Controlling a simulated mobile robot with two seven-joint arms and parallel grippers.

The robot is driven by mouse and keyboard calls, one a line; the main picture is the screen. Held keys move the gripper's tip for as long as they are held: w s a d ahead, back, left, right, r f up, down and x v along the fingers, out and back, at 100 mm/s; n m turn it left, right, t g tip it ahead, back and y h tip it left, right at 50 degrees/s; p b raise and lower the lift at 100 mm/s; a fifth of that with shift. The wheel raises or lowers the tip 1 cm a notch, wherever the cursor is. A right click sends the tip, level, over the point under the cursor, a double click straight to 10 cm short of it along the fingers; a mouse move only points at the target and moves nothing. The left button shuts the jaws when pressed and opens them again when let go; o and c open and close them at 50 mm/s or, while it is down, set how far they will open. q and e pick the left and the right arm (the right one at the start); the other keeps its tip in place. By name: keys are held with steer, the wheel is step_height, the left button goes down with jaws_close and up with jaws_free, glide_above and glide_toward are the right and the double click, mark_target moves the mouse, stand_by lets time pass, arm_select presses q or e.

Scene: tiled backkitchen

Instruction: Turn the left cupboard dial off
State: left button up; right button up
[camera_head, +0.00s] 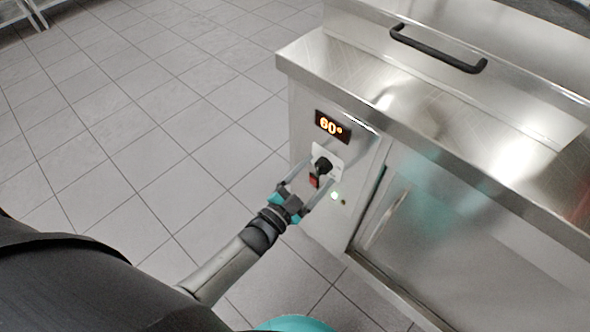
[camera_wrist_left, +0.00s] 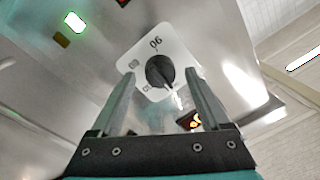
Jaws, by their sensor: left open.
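The dial (camera_head: 322,165) is a black knob on a white plate, on the left front panel of the steel cupboard (camera_head: 300,120). In the left wrist view the dial (camera_wrist_left: 160,72) shows between and just beyond my fingertips, with "90" printed on its plate (camera_wrist_left: 141,50). My left gripper (camera_head: 319,174) is open, its two fingers on either side of the dial. I cannot tell whether they touch it. My right gripper is not in view.
A cupboard door (camera_head: 430,240) is to the right. A black handle (camera_head: 438,50) is on top. The tiled floor (camera_head: 130,110) at the left is clear.

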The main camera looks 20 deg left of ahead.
arm_select(q)
steer(key=p+v, duration=0.2)
steer(key=v, duration=1.2)
steer(key=shift+s+p, duration=0.3)
steer(key=shift+s, duration=0.05)
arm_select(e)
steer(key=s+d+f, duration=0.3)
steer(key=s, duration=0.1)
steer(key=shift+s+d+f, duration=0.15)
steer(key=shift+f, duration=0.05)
arm_select(q)
steer(key=shift+a, duration=0.15)
